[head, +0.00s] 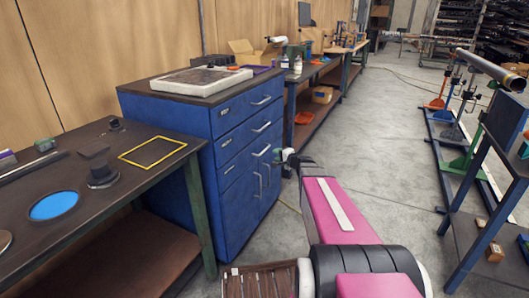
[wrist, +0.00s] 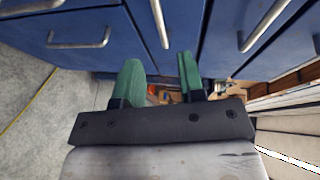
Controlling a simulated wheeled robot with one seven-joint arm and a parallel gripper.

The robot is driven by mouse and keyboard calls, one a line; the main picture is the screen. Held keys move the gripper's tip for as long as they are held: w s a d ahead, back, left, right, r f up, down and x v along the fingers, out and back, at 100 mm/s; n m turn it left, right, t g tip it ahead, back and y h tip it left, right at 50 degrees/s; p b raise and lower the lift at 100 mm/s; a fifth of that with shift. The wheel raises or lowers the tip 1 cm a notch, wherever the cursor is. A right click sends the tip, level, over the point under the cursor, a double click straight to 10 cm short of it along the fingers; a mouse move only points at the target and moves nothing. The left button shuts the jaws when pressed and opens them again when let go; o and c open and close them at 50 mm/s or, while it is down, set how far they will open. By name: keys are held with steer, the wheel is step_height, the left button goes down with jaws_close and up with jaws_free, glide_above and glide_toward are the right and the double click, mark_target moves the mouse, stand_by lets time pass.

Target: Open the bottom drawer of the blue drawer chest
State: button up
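The lowest horizontal handle (head: 262,151) in the head view is just left of my gripper (head: 284,157). In the wrist view the blue front (wrist: 110,15) fills the top, with a handle (wrist: 78,44) at left, another (wrist: 160,22) above the fingers and a third (wrist: 264,25) at right. My green-fingered gripper (wrist: 163,78) is open, with nothing between its fingers. All drawers in view look shut.
A dark workbench (head: 110,180) with a yellow frame (head: 153,151) stands left of the chest. A long bench (head: 340,52) runs behind it. A blue stand (head: 490,205) is at right. Concrete floor (head: 390,150) lies open between them.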

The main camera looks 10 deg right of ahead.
mark_target(265, 150)
steer(key=x, duration=1)
steer(key=shift+w+a+f, duration=0.1)
steer(key=shift+w+a, duration=0.1)
steer(key=shift+w, duration=0.05)
steer(key=shift+s, duration=0.1)
jaws_close()
